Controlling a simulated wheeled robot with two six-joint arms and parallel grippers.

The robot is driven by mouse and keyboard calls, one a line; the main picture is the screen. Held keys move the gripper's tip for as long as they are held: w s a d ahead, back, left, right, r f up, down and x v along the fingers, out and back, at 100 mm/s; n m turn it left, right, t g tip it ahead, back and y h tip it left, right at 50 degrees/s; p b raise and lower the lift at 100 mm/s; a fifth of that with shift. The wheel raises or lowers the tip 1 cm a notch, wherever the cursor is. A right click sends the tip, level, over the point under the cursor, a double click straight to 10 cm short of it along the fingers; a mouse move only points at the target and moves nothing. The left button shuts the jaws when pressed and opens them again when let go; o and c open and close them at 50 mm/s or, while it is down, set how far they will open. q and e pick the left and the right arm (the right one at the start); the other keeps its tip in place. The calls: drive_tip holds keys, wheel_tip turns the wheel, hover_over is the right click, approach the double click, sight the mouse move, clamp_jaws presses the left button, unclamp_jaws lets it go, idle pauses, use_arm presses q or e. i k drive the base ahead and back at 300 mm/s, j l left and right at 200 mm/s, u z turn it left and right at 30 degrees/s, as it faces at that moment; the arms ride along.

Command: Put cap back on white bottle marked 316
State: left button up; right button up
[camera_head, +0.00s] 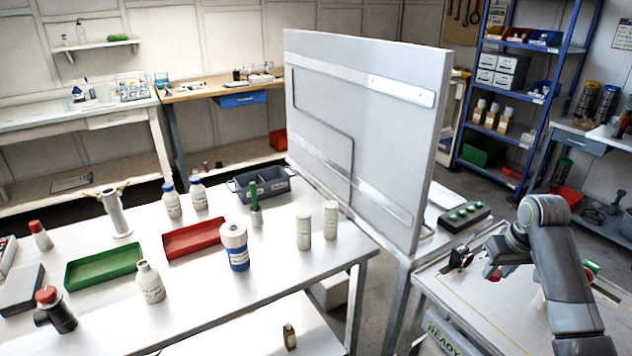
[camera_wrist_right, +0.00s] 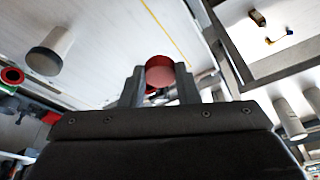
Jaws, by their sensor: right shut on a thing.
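My right gripper (camera_head: 496,271) is at the right of the head view, above the right-hand bench. In the right wrist view the gripper (camera_wrist_right: 160,86) is shut on a red cap (camera_wrist_right: 160,70), which sits between the fingertips. A white bottle with a narrow, bare-looking neck (camera_head: 150,284) stands upright on the left table, well away from the gripper; its label is too small to read. I cannot tell which bottle is marked 316. My left gripper is not in view.
A large upright grey panel (camera_head: 360,130) stands between the left table and the right bench (camera_head: 440,288). The left table holds a green tray (camera_head: 104,266), a red tray (camera_head: 195,239), a blue-labelled bottle (camera_head: 236,240) and two white cylinders (camera_head: 304,230). A button box (camera_head: 464,216) is behind the gripper.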

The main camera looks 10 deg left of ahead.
sight(149, 279)
drive_tip(key=l+u, duration=0.2)
drive_tip(key=u, duration=0.2)
drive_tip(key=l+u, duration=0.15)
drive_tip(key=u, duration=0.25)
drive_tip(key=l+u, duration=0.2)
drive_tip(key=u, duration=0.2)
drive_tip(key=l+u, duration=0.15)
drive_tip(key=u, duration=0.2)
drive_tip(key=k, duration=0.05)
